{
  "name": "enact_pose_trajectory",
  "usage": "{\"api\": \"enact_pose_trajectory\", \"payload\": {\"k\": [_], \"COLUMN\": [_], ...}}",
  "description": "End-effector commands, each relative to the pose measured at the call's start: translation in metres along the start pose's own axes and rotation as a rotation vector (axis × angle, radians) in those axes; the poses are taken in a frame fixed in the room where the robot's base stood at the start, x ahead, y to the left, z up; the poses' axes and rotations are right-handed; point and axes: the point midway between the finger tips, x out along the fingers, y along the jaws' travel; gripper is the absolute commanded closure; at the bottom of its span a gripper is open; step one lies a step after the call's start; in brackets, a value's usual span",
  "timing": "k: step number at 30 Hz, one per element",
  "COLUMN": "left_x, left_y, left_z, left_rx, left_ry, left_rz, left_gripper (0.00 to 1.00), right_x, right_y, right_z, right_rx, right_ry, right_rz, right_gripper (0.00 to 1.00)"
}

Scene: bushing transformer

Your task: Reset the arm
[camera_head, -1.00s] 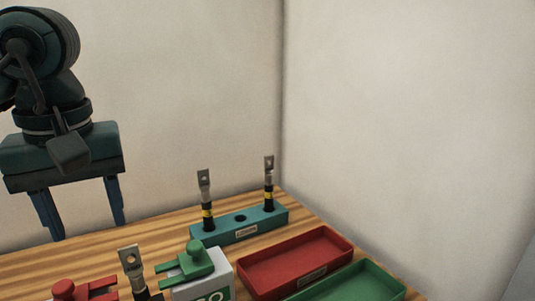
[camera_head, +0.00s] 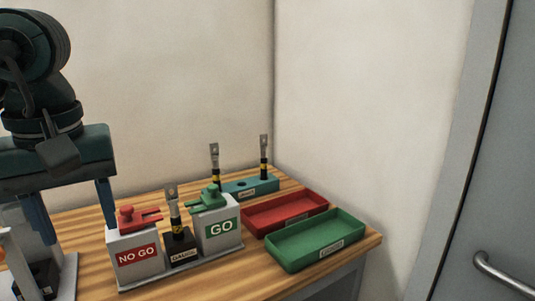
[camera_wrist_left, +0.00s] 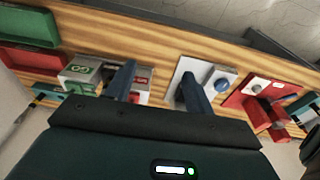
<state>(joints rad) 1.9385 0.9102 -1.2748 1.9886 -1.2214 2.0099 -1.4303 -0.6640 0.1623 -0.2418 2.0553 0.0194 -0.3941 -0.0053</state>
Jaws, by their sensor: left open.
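My left gripper (camera_head: 72,212) hangs at the left of the head view with its two blue fingers apart and pointing down. Nothing shows between the fingers. It is above the left part of the wooden table, left of the NO GO block. In the left wrist view its fingers (camera_wrist_left: 155,88) are also spread and empty, with the GO and NO GO blocks on one side and a white fixture with a blue knob (camera_wrist_left: 217,80) on the other. My right gripper is not clearly in view.
The NO GO block (camera_head: 135,252), a dark block holding a bushing (camera_head: 180,248) and the GO block (camera_head: 220,228) stand on the table. Behind are a teal rack (camera_head: 250,187) with two bushings, a red tray (camera_head: 285,211) and a green tray (camera_head: 315,240). A grey door (camera_head: 500,180) is at right.

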Motion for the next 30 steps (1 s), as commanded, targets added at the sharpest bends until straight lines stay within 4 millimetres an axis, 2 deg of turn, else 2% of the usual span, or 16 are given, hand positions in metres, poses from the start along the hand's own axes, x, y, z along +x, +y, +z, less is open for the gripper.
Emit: {"api": "enact_pose_trajectory", "payload": {"k": [3,8,12,15,18,21,23,26,30], "left_x": [0.021,0.045,0.06,0.063,0.057,0.044,0.037,0.028,0.034], "left_y": [0.025,0.059,0.091,0.115,0.137,0.156,0.166,0.181,0.197], "left_z": [0.02,0.056,0.097,0.132,0.161,0.178,0.181,0.174,0.143], "left_rx": [0.006,-0.018,-0.076,-0.157,-0.276,-0.426,-0.529,-0.718,-1.022], "left_ry": [-0.125,-0.341,-0.601,-0.853,-1.142,-1.439,-1.619,-1.918,-2.327], "left_rz": [0.053,0.137,0.209,0.252,0.272,0.263,0.242,0.18,0.037], "left_gripper": [0.47,0.47,0.47,0.47,0.47,0.47,0.47,0.47,0.47], "right_x": [-0.001,-0.001,0.001,0.001,0.0,0.0,0.0,-0.001,-0.003], "right_y": [0.0,0.0,0.002,0.002,0.002,0.002,0.002,0.002,0.001], "right_z": [0.001,0.0,-0.006,-0.006,-0.006,-0.006,-0.005,-0.003,0.003], "right_rx": [0.0,0.0,-0.003,-0.003,-0.003,-0.002,-0.002,-0.001,0.002], "right_ry": [-0.002,-0.001,0.011,0.012,0.011,0.009,0.008,0.001,-0.013], "right_rz": [0.0,0.0,0.003,0.003,0.003,0.003,0.004,0.003,0.003], "right_gripper": [0.64,0.64,0.64,0.64,0.64,0.64,0.64,0.64,0.64]}}
